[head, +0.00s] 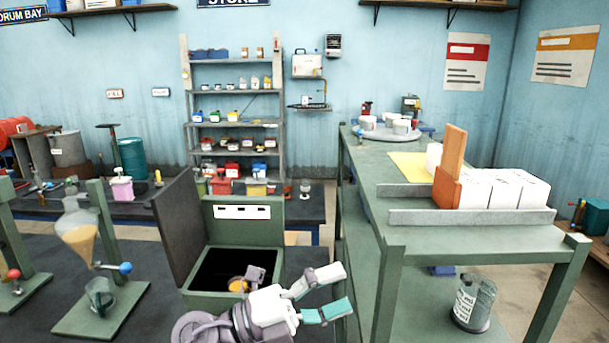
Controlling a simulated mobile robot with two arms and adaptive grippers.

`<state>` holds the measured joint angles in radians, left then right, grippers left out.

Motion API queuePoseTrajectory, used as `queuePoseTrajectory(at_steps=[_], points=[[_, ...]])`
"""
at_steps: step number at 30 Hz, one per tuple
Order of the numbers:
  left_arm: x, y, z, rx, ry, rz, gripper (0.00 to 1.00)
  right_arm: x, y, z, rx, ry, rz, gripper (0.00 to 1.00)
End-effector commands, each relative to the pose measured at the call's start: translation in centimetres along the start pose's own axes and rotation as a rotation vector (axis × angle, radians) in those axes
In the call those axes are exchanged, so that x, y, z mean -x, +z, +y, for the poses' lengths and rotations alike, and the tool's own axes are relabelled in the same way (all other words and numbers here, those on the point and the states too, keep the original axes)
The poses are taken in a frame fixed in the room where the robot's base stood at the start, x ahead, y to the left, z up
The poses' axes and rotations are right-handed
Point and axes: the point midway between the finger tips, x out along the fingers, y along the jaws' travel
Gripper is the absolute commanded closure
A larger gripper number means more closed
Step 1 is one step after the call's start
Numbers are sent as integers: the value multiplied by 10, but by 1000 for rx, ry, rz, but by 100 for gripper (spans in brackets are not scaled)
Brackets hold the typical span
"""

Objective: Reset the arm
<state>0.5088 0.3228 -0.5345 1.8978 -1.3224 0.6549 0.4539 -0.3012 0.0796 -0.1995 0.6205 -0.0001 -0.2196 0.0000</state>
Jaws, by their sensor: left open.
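My left gripper (331,289) is open, with nothing between its two fingers. It is low in the middle of the head view, in front of a green box (240,212) and left of the green table (390,228). The box's dark lid (178,228) stands open on its left side. A round yellowish thing (237,284) shows inside the box, partly hidden by my arm. On the left, a glass funnel with amber liquid (80,238) hangs on a green stand above a glass beaker (100,294). My right gripper is not in view.
White boxes (490,190) and an orange board (450,155) stand on the table behind a low rail (470,217). A round tray with white tubs (386,132) is at its far end. A labelled bin (472,303) stands below. Shelves (233,126) line the back wall.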

Motion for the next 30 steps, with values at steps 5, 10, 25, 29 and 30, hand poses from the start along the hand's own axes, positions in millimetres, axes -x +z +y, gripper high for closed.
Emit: queuePoseTrajectory(at_steps=[5,10,25,29,30], points=[[62,46,-26,306,-360,-467,21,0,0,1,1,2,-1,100],[165,76,22,652,-493,-983,21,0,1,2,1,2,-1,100],[343,-93,207,1478,-42,-1924,21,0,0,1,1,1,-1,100],[355,-138,219,1592,95,-2007,21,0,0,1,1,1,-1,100],[358,-150,221,1624,135,-2025,21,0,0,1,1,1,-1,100]])
